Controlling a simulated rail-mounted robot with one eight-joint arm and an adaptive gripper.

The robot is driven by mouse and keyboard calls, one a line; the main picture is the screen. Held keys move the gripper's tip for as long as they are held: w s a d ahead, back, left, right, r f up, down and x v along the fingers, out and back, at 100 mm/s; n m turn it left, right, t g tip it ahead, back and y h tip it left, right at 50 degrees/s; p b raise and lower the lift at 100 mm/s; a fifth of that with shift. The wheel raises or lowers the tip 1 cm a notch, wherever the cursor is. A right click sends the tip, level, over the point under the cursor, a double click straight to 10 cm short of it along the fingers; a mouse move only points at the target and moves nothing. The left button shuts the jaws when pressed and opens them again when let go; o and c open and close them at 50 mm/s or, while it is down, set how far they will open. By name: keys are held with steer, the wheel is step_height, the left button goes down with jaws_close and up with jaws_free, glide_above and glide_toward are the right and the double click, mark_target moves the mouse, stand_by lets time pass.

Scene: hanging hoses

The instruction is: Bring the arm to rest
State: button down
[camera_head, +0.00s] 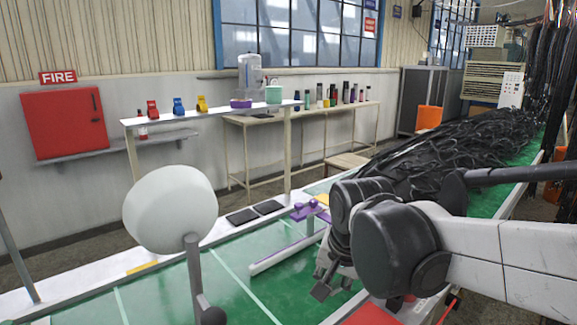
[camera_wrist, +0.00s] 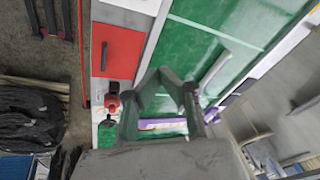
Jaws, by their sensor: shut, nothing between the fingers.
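My arm (camera_head: 475,245) reaches in from the right side of the head view, with its dark wrist joints bent downward. My gripper (camera_head: 333,284) hangs low over the green table (camera_head: 240,295), its fingers partly hidden by the wrist. In the wrist view my gripper (camera_wrist: 160,74) has its two fingertips together and holds nothing. The green table (camera_wrist: 225,25) lies beyond the fingers there.
A white and purple bar (camera_head: 285,250) and a purple piece (camera_head: 305,211) lie close left of the gripper. A red panel (camera_head: 372,314) is below the arm. Black hoses (camera_head: 450,145) pile up behind. The table's left part is clear.

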steer(key=s+d+n+t+h, duration=0.1)
steer(key=s+d+n+t, duration=0.2)
steer(key=s+d, duration=0.8)
steer(key=shift+s+d+f+n, duration=0.15)
steer(key=shift+s+d+n, duration=0.2)
steer(key=shift+s+n, duration=0.2)
